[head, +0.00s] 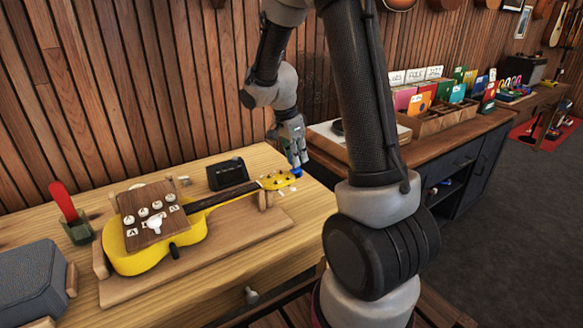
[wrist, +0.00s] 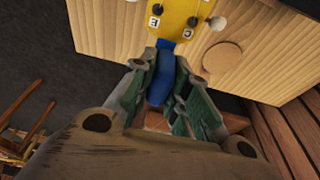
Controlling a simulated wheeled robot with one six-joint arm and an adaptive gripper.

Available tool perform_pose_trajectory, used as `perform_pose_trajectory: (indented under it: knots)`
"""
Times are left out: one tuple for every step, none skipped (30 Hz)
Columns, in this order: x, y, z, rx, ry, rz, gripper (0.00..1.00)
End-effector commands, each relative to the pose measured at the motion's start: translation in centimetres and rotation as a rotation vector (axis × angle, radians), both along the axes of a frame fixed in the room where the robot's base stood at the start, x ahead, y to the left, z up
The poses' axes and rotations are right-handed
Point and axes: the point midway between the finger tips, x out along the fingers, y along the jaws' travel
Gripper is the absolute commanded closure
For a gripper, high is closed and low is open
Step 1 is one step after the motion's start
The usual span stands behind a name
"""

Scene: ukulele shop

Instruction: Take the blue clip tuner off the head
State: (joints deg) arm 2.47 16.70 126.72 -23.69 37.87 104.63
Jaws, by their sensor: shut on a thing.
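The yellow ukulele (head: 190,240) lies on a wooden board on the workbench, its head (head: 276,181) pointing right. The blue clip tuner (head: 297,172) is at the tip of the head. In the wrist view the tuner (wrist: 160,80) lies between my fingers and meets the edge of the yellow head (wrist: 185,18); I cannot tell whether it still grips the head. My gripper (head: 296,160) comes down from above and is shut on the tuner. It also shows in the wrist view (wrist: 165,92). The fingers hide part of the tuner.
A wooden block with lettered knobs (head: 152,217) sits over the ukulele's body. A small black device (head: 228,174) stands behind the neck. A grey case (head: 38,285) and a green holder with a red-handled tool (head: 78,228) are at left. Small white pieces lie near the head.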

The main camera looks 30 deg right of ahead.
Motion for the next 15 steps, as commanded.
perform_pose_trajectory:
  knots:
    - [0.0,0.0,0.0,0.0,0.0,0.0,1.0]
    - [0.0,0.0,0.0,0.0,0.0,0.0,1.0]
    - [0.0,0.0,0.0,0.0,0.0,0.0,1.0]
    - [0.0,-0.1,0.0,0.0,0.0,0.0,1.0]
    - [0.0,-0.1,0.0,0.0,0.0,0.0,1.0]
    - [0.0,-0.2,0.0,0.0,0.0,0.0,1.0]
    - [0.0,-0.2,0.0,0.0,0.0,0.0,1.0]
    - [0.0,-0.3,0.0,0.0,0.0,0.0,1.0]
    - [0.0,-0.4,0.0,0.0,0.0,0.0,1.0]
    - [0.0,-0.5,0.0,0.0,0.0,0.0,1.0]
    - [0.0,-0.6,0.0,0.0,0.0,0.0,1.0]
    - [0.0,-0.8,0.0,0.0,0.0,0.0,1.0]
    - [0.0,-0.9,0.0,0.0,0.0,-0.001,1.0]
    - [0.0,-1.0,0.0,0.0,0.0,-0.001,1.0]
    - [0.0,-1.1,0.0,0.0,0.0,-0.001,1.0]
